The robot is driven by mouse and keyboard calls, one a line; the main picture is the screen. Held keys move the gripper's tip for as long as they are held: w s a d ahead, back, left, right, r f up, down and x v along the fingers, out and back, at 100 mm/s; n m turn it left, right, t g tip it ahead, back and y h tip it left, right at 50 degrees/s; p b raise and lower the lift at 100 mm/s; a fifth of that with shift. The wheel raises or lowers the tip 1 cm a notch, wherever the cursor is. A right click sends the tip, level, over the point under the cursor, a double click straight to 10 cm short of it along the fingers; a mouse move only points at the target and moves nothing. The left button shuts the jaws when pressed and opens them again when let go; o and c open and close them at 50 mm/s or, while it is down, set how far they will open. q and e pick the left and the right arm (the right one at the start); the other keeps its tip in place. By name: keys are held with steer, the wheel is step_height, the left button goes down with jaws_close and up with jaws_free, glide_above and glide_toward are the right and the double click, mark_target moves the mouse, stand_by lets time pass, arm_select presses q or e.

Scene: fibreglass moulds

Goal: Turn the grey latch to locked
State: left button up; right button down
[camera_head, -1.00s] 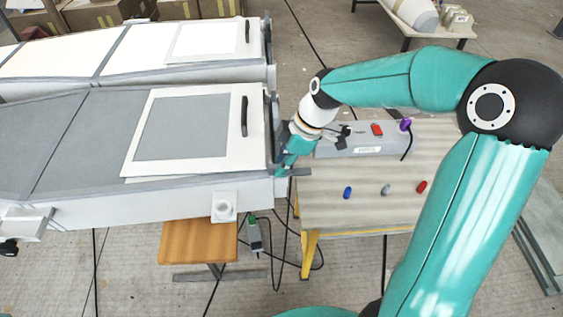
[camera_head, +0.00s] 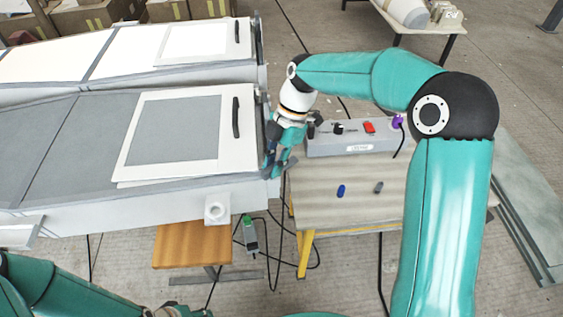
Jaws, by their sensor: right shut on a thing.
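My right gripper (camera_head: 274,166) is at the right-hand end of the front grey mould (camera_head: 60,150), by its near corner. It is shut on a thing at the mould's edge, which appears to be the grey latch. The fingers and wrist cover most of the latch, so its angle cannot be read clearly. My left arm comes in at the bottom left. Its gripper end (camera_head: 196,313) is cut off by the bottom edge, and its fingers do not show.
A grey control box (camera_head: 355,138) with a red switch stands on the table (camera_head: 325,208) to the right. A blue peg (camera_head: 341,191) and a grey peg (camera_head: 378,187) are on this table. A wooden stool (camera_head: 190,243) stands below the mould. Cables lie on the floor.

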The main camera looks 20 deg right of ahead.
steer(key=shift+w+r+n, duration=0.15)
steer(key=shift+w+n, duration=0.15)
steer(key=shift+n, duration=0.8)
steer(key=shift+g, duration=0.3)
steer(key=c, duration=1.1)
jaws_free()
steer(key=shift+w, duration=0.1)
steer(key=v, duration=1.1)
steer(key=shift+r, duration=0.4)
steer(key=shift+c, duration=0.3)
